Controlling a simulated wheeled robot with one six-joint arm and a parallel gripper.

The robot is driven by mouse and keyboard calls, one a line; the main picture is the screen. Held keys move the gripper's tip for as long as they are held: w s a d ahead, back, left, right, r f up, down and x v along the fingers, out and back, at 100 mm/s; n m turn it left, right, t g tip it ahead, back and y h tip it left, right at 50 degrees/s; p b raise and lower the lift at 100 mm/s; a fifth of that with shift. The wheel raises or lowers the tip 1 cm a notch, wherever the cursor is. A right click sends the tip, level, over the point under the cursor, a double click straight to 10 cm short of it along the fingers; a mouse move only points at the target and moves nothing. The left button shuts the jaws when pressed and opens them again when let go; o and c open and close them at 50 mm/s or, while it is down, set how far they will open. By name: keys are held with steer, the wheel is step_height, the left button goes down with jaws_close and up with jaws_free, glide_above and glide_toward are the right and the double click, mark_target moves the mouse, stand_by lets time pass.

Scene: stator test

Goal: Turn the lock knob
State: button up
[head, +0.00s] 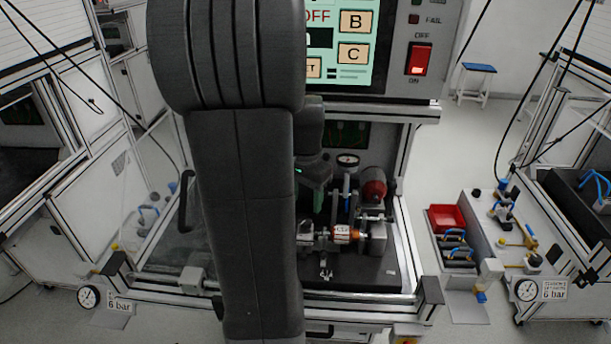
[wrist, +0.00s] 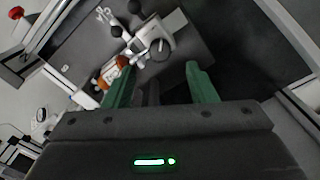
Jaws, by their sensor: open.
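My gripper (wrist: 158,84) is open in the wrist view, with its two green fingers spread apart and nothing between the tips. A round dark knob (wrist: 160,49) sits on a light grey fixture (wrist: 183,38) beyond the fingers, apart from them. It may be the lock knob, but I cannot tell for certain. An orange part (wrist: 113,70) lies beside the fixture, near the left finger. In the head view, my green gripper fingers (head: 319,201) hang above the fixture (head: 312,235), partly hidden by my arm. The knob cannot be made out there.
The fixture stands on a dark plate (head: 372,277) inside a framed bench. The dark plate is bare right of the fixture in the wrist view.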

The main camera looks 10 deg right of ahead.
mark_target(306, 220)
step_height(306, 220, up, 8)
steer(key=shift+f, duration=0.2)
step_height(306, 220, down, 14)
stand_by(0.8)
steer(key=shift+r, duration=0.15)
